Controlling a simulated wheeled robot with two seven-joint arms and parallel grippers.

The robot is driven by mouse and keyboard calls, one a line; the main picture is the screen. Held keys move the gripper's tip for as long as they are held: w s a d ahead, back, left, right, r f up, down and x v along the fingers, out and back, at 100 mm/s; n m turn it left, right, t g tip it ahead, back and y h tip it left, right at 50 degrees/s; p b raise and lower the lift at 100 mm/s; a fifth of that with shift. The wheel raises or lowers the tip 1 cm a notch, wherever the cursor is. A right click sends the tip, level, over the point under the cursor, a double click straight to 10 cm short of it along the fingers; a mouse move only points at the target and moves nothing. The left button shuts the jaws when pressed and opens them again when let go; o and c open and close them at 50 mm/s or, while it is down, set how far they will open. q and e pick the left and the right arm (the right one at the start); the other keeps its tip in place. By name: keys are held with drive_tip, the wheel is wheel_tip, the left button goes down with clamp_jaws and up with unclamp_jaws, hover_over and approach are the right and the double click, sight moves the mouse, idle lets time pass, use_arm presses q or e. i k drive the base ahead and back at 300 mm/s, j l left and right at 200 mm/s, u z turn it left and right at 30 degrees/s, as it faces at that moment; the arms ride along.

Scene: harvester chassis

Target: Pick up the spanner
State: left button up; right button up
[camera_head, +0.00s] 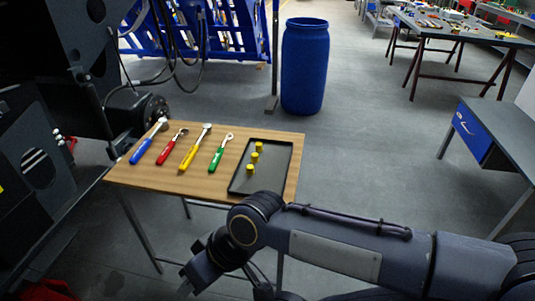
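Hand tools lie side by side on a small wooden-topped table (225,187). The green-handled tool (219,157) has a light metal ring-like head and looks most like a spanner. To its left lie a yellow-handled tool (192,154), a red-handled tool (170,149) and a blue-handled tool (146,144), all with metal heads. Which one is the spanner is not certain at this size. My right gripper (190,286) hangs at the lower left, in front of and below the table's near edge, apart from the tools. Its fingers are not clear. My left gripper is out of view.
A black tray (282,168) with yellow cylinders (254,157) sits on the table's right side. Dark machinery (55,60) stands close on the left. A blue barrel (304,68) stands behind. Grey floor is open to the right, before a desk (490,140).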

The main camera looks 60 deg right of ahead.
sight(212, 168)
drive_tip(key=z, duration=1.65)
drive_tip(key=j+u, duration=0.15)
drive_tip(key=u, duration=0.25)
drive_tip(key=i+j+u, duration=0.1)
drive_tip(key=u, duration=0.25)
drive_tip(key=j+u, duration=0.1)
drive_tip(key=u, duration=0.3)
drive_tip(key=i+j+u, duration=0.3)
drive_tip(key=i+j, duration=0.15)
drive_tip(key=i+j+u, duration=0.3)
drive_tip(key=i, duration=0.3)
drive_tip(key=i+j, duration=0.15)
drive_tip(key=i, duration=0.25)
drive_tip(key=z, duration=2.9)
drive_tip(key=i+u, duration=0.1)
drive_tip(key=i, duration=0.05)
